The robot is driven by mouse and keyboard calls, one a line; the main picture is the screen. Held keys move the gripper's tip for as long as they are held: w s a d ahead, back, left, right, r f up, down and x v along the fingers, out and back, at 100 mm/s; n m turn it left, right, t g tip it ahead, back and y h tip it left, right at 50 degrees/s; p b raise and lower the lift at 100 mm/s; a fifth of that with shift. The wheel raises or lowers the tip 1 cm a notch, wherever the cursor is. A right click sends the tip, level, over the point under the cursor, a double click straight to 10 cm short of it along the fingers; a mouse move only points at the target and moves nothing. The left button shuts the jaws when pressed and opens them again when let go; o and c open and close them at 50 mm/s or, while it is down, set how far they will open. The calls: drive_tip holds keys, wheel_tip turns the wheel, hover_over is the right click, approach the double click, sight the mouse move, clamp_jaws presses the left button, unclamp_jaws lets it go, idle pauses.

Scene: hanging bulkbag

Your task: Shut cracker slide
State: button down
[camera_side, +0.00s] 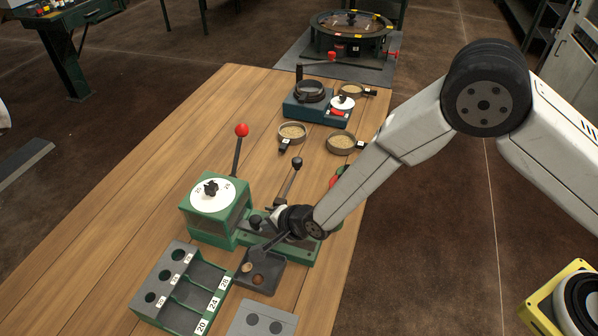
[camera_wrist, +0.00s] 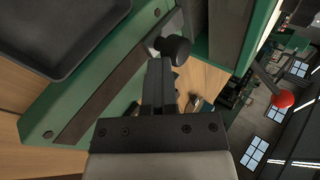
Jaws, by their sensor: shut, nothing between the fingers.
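The cracker is a green machine (camera_side: 208,225) with a white dial (camera_side: 212,195) on top, standing near the table's middle. A dark slide strip (camera_wrist: 100,98) runs along its green base in the wrist view, with a round black knob (camera_wrist: 174,48) on it. The knob also shows in the side view (camera_side: 256,222), close to my wrist. My gripper (camera_side: 266,246) is low over the base, and its fingers (camera_wrist: 160,70) are shut and empty. The fingertips are right at the knob; whether they touch it I cannot tell. How far the slide stands out is partly hidden by my wrist.
A numbered green rack (camera_side: 180,300) is at the front left. Open wood (camera_side: 200,120) lies behind left.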

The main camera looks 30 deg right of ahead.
drive_tip(key=shift+s+d, duration=0.15)
drive_tip(key=shift+s, duration=0.4)
drive_tip(key=shift+s+d, duration=0.4)
drive_tip(key=shift+s, duration=0.2)
drive_tip(key=shift+s+d, duration=0.4)
drive_tip(key=shift+s, duration=0.2)
drive_tip(key=v, duration=1)
drive_tip(key=shift+w+d+r, duration=0.1)
drive_tip(key=shift+d, duration=0.05)
drive_tip(key=s+d+r+n+g+h, duration=0.1)
drive_tip(key=s+d+r+n+g, duration=0.1)
drive_tip(key=d, duration=0.7)
drive_tip(key=s+d+r+n+g+h, duration=0.1)
drive_tip(key=s+d+r+n+h, duration=0.1)
drive_tip(key=d+n, duration=0.4)
drive_tip(key=s+d+r+n+g+h, duration=0.1)
drive_tip(key=s+d+r+n, duration=0.3)
drive_tip(key=d, duration=0.7)
drive_tip(key=shift+s+d+r+g+h, duration=0.3)
drive_tip(key=shift+s+g, duration=0.25)
drive_tip(key=shift+g, duration=0.25)
